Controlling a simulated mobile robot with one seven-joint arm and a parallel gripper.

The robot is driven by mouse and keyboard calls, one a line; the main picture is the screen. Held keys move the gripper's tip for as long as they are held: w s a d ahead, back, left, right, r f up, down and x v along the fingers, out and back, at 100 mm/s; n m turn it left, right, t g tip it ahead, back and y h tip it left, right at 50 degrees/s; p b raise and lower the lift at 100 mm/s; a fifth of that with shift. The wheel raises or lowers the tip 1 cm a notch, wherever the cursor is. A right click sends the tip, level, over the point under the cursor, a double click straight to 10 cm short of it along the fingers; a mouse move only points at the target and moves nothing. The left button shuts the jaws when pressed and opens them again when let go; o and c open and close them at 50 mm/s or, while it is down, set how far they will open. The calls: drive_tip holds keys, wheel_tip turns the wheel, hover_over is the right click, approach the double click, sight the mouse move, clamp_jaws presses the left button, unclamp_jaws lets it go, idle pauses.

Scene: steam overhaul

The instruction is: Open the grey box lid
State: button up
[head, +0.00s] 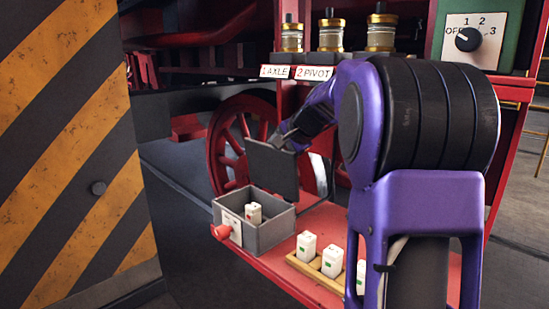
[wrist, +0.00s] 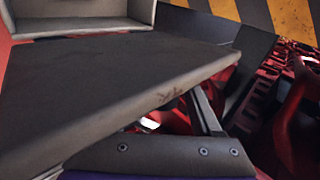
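The grey box (head: 268,238) stands on the red deck. Its dark grey lid (head: 272,170) stands up, near upright, at the box's back edge, and the box's inside shows. My gripper (head: 289,136) is at the lid's upper edge, mostly behind it. In the wrist view the lid (wrist: 110,85) fills the middle, with the box (wrist: 75,27) beyond it. The lid hides my fingertips there, so I cannot tell whether they touch or grip it.
A white block (head: 254,213) sits inside the box. Several white blocks (head: 306,246) stand in a wooden rack (head: 318,270) to the right. A striped panel (head: 75,150) stands at left. A red wheel (head: 228,140) is behind.

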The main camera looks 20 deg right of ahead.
drive_tip(key=v, duration=1.2)
